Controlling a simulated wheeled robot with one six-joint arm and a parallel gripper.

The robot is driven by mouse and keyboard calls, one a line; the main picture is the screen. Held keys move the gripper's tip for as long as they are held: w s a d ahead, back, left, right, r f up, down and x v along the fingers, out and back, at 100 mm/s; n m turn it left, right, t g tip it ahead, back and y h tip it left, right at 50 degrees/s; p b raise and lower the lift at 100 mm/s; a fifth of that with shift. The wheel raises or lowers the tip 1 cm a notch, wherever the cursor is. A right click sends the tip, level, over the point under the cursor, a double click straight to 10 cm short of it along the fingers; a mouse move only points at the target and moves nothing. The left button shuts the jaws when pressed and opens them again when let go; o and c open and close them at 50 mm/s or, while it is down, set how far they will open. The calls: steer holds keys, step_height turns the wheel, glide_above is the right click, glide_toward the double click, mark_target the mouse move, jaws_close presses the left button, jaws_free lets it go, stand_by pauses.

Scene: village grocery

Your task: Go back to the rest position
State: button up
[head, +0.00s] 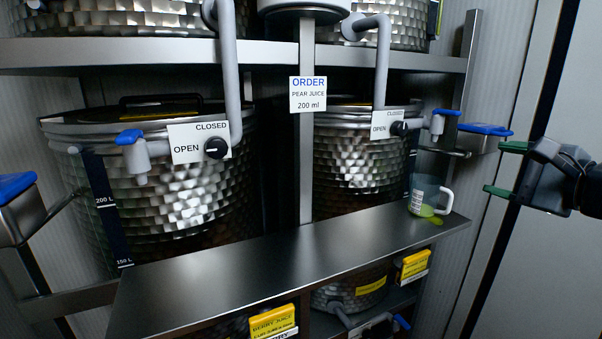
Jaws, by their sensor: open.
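My gripper (504,169) is at the right edge, its two green-tipped fingers spread apart with nothing between them. It points left and is clear of everything. A clear measuring jug (418,197) with a white handle stands on the right end of the steel counter (260,262), left of and below my gripper. Some yellow-green liquid shows low in the jug. A yellow-green patch lies on the counter by its base. The level of the liquid is too small to read.
Two large dimpled steel tanks (190,205) (355,172) stand behind the counter, with taps and open/closed dials. An order sign (308,94) reads pear juice, 200 ml. Yellow labels (272,322) (414,264) hang below. Blue-topped fittings (485,129) jut out near my gripper. The counter's middle is clear.

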step_height(320, 180, down, 21)
steer(key=s+a+n+g+h, duration=0.25)
steer(key=n+g+h, duration=0.2)
steer(key=g, duration=0.25)
steer(key=s+a+f+n+g, duration=0.2)
steer(key=s+a+f+n, duration=0.1)
steer(key=a+f+n, duration=0.3)
steer(key=s+a+f+n+g+h, duration=0.1)
steer(key=s+a+f+n, duration=0.3)
steer(key=a, duration=0.5)
step_height(320, 180, down, 2)
steer(key=n+g, duration=0.1)
steer(key=n, duration=0.2)
steer(key=shift+s+a+f+n+g, duration=0.15)
steer(key=shift+a+f+n+g, duration=0.1)
steer(key=shift+n+g, duration=0.1)
